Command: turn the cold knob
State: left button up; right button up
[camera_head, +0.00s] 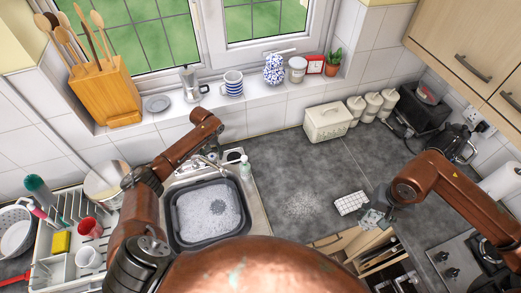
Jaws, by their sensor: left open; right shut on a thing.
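The silver tap (211,161) stands at the back edge of the sink (258,208). Its knobs are small and partly covered by my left arm, and I cannot tell which is the cold one. My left gripper (213,150) is open, pointing down close beside the tap; its fingers are hard to make out, and I cannot tell whether they touch a knob. My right gripper (372,217) is at the counter's front edge, shut at the near edge of a white gridded object (350,203).
A dark basin (178,238) of soapy water sits in the sink. A dish rack (48,272) is at the left. An open drawer (352,243) lies below the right gripper.

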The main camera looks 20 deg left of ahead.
aim_at(212, 156)
pick_arm(q)
jog(key=shift+c, duration=0.4)
jog(key=c, duration=1.1)
jog(key=shift+r+m+p, duration=0.2)
jog(key=shift+m+p, duration=0.85)
jog(key=shift+m, duration=0.15)
pick_arm(e)
notch_tip(212, 156, up, 2)
jog(key=shift+r, duration=0.15)
pick_arm(q)
jog(key=m+p, duration=0.1)
jog(key=m, duration=0.2)
jog(key=shift+f, duration=0.15)
pick_arm(e)
jog(key=shift+r, duration=0.5)
pick_arm(q)
jog(key=o, duration=1.2)
notch_tip(212, 156, up, 12)
